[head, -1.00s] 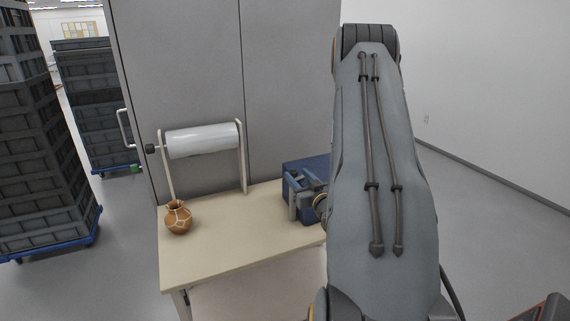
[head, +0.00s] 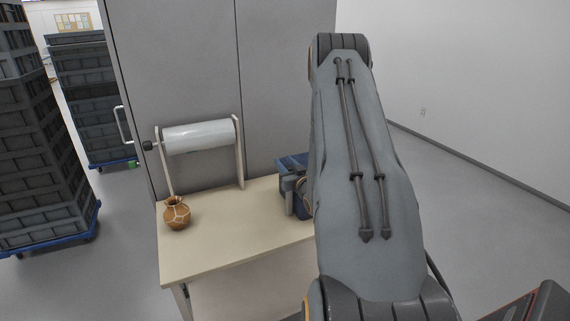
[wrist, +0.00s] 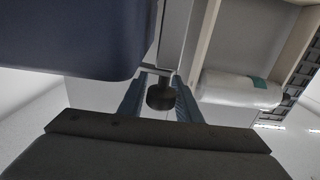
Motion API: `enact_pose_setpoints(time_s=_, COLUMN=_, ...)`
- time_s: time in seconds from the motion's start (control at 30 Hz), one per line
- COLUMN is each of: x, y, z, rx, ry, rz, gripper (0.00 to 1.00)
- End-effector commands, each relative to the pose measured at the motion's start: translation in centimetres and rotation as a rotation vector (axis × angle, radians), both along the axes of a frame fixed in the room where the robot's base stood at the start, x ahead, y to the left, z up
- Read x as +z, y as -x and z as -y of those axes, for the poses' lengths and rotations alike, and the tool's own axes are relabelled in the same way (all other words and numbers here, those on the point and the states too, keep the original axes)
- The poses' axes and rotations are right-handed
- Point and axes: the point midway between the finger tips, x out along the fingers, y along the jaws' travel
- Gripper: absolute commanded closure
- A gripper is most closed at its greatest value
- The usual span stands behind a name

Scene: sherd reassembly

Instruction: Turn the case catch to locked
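The dark blue case (head: 292,165) stands at the right end of the table, partly hidden behind my arm in the head view. It also fills the upper left of the wrist view (wrist: 65,40). In the wrist view a dark round knob (wrist: 160,96) on a short stem hangs below a grey bar beside the case; it looks like the catch's handle. My gripper (wrist: 160,88) has its two blue fingers apart, one on each side of the knob. I cannot tell whether they touch it. The catch's setting cannot be read.
The cream table (head: 225,245) carries a brown jar with pale crack lines (head: 176,214) at the left. A white roll on a stand (head: 197,137) is behind it, against a grey cabinet (head: 180,60). Stacked dark crates (head: 30,150) stand at far left. The table's middle is clear.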

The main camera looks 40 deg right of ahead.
Motion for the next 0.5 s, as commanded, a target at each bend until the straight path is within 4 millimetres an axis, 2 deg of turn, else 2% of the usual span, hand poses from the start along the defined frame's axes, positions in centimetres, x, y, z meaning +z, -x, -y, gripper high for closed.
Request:
enact_pose_setpoints(time_s=0.03, x=0.01, y=0.00, z=-0.01, rx=0.000, ry=0.000, rz=0.000, gripper=0.78)
enact_pose_setpoints(time_s=0.13, x=0.02, y=0.01, z=0.00, rx=0.000, ry=0.000, rz=0.000, gripper=0.95)
enact_pose_setpoints(time_s=0.17, x=0.02, y=0.01, z=-0.01, rx=0.000, ry=0.000, rz=0.000, gripper=0.98)
enact_pose_setpoints(time_s=0.33, x=-0.01, y=-0.08, z=-0.02, rx=-0.021, ry=-0.001, rz=0.001, gripper=0.97)
enact_pose_setpoints(time_s=0.5, x=-0.10, y=-0.07, z=0.25, rx=-0.119, ry=0.001, rz=0.002, gripper=0.97)
